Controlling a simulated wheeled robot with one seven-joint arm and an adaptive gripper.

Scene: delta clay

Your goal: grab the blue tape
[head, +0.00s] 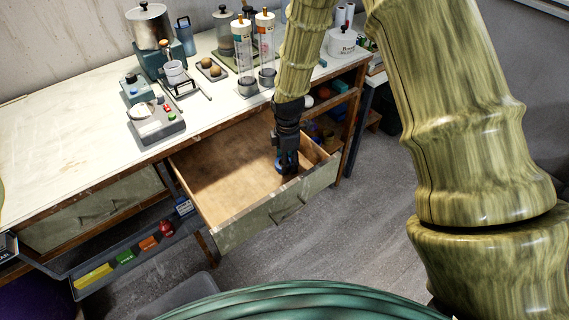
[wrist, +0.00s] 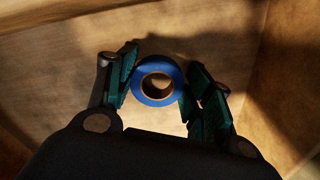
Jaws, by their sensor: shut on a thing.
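The blue tape (wrist: 154,65) is a round roll with a brown core, seen end-on in the wrist view. My gripper (wrist: 163,72) is shut on it, with one teal-padded finger on each side. In the head view my gripper (head: 286,163) points down inside the open drawer (head: 215,185), near its right end. A small bit of blue shows at the fingertips there. I cannot tell whether the tape still touches the drawer floor.
The drawer's walls surround my gripper, and its front panel (head: 275,208) faces the room. The pale worktop (head: 60,140) above holds a device with buttons (head: 156,121), clear cylinders and pots. Left of the drawer, a low grey tray (head: 130,262) holds coloured blocks.

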